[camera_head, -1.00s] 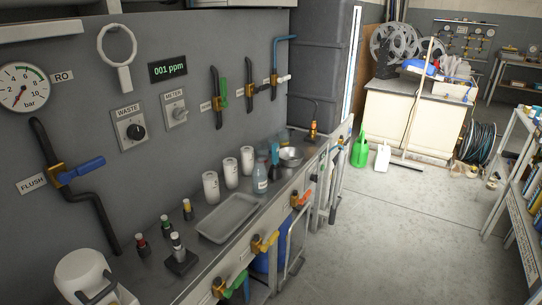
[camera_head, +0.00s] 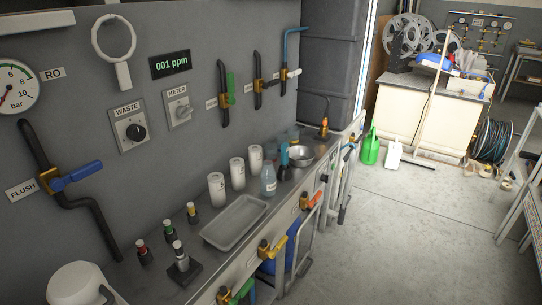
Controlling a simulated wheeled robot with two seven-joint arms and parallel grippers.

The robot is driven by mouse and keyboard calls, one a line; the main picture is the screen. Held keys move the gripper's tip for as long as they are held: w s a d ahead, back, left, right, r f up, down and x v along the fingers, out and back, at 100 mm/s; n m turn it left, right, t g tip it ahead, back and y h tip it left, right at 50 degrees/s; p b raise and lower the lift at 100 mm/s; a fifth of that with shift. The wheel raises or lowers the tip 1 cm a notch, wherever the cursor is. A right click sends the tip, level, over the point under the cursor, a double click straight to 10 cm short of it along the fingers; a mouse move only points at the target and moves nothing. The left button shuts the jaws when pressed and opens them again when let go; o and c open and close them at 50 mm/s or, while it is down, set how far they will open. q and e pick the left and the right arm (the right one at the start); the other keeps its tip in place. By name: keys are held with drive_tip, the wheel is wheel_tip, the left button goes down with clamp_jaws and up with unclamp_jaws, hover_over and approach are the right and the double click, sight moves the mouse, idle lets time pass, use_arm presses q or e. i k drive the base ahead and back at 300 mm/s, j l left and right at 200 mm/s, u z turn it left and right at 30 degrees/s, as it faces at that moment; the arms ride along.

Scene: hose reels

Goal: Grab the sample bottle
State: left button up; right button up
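A clear, bluish bottle with a pale label (camera_head: 268,182) stands upright on the grey counter, right of several white cylinders and in front of a metal bowl. I cannot tell from the labels which is the sample bottle. Neither of my grippers is in view.
A shallow grey tray (camera_head: 235,222) lies on the counter between the vials and bottle. A metal bowl (camera_head: 300,155) stands beyond the bottle. Coloured valve handles (camera_head: 271,247) stick out along the counter's front.

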sight(268, 174)
drive_tip(key=i+l+u, duration=0.1)
drive_tip(key=l, duration=0.25)
drive_tip(key=i+l+u, duration=0.15)
drive_tip(key=i+l, duration=0.15)
drive_tip(key=i+l+u, duration=0.1)
drive_tip(key=l, duration=0.4)
drive_tip(key=i, duration=0.05)
